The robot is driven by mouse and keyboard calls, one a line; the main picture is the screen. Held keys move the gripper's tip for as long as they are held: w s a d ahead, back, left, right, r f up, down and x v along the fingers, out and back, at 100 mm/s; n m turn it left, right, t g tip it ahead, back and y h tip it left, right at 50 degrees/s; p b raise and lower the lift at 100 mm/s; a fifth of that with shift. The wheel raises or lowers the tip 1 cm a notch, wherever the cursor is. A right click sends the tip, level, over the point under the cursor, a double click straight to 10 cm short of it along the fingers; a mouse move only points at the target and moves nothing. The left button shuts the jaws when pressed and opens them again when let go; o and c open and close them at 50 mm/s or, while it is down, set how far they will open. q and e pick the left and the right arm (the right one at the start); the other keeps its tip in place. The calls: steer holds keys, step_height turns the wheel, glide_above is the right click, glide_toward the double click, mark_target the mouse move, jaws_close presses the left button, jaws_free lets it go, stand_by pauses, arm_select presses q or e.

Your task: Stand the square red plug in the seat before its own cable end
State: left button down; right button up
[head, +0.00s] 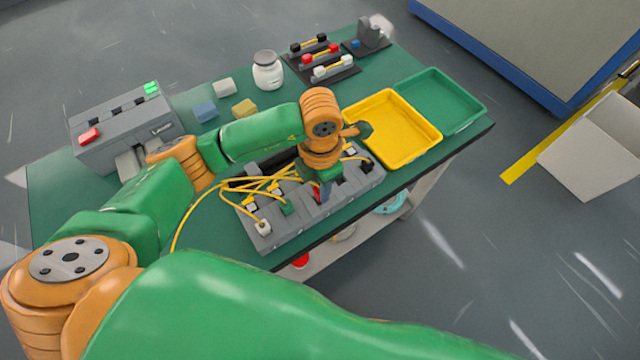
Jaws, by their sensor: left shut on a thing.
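My left gripper (322,192) points down over the grey seat block (318,222) on the green table. It is shut on the red plug (315,190), of which only a small part shows beside the fingers. The plug is at the block's top, about mid-length; I cannot tell whether it touches a seat. Yellow cables (228,185) run along the block's far side, with their ends along it. A white plug (263,227), a green plug (288,208) and a black plug (366,167) stand on the block. My right gripper is not in view.
A yellow tray (432,137) and a green tray (478,103) lie to the right. A grey machine (97,132) stands at the left. A white jar (268,72), small blocks (205,111) and a rack of plugs (345,72) are at the back.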

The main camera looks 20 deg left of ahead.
arm_select(q)
steer(key=shift+f+b, duration=0.9)
steer(key=shift+f, duration=0.1)
steer(key=c, duration=0.6)
jaws_free()
steer(key=shift+r, duration=0.1)
